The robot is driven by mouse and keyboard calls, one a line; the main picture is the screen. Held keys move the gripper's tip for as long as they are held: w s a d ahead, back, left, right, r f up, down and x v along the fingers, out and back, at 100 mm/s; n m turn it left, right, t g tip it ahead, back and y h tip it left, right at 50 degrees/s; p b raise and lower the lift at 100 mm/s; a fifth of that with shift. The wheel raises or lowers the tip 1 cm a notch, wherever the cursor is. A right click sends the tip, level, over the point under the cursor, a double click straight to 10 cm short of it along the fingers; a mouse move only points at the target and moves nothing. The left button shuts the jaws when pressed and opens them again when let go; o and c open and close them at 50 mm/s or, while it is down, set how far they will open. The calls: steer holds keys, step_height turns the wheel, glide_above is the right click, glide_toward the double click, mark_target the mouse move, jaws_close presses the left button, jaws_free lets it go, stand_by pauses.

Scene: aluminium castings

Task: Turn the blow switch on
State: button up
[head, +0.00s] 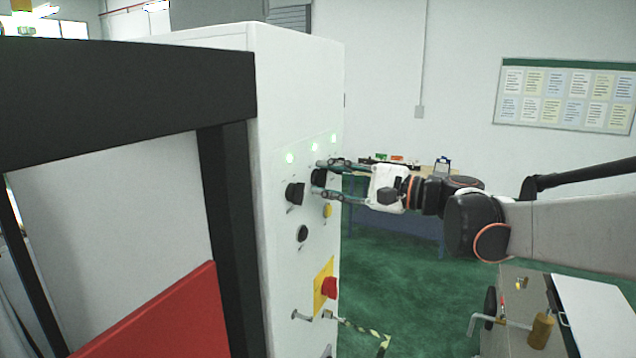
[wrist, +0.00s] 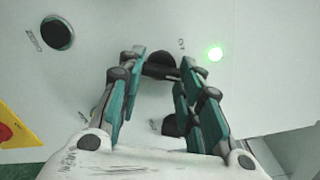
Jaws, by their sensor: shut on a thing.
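A white control cabinet carries a panel (head: 311,256) with black rotary switches and green lamps. The labels are too small to read, so I cannot tell which switch is the blow switch. My gripper (head: 323,180) reaches in from the right and is shut on a black switch knob (head: 318,177), with one finger above and one below. In the wrist view, this knob (wrist: 160,66) sits between the fingertips, and a lit green lamp (wrist: 215,54) is to its right. Another black switch (head: 294,193) is left of the held knob in the head view.
Below are a black button (head: 302,233), a yellow button (head: 327,211) and a red emergency knob (head: 329,287) on a yellow plate. A black machine frame (head: 225,220) stands at left. A blue table (head: 400,227) is behind my gripper, and a cart (head: 515,330) is at lower right.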

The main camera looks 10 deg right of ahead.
steer(key=shift+f+m, duration=0.1)
steer(key=shift+m, duration=0.4)
steer(key=o, duration=1.1)
steer(key=shift+c, duration=0.2)
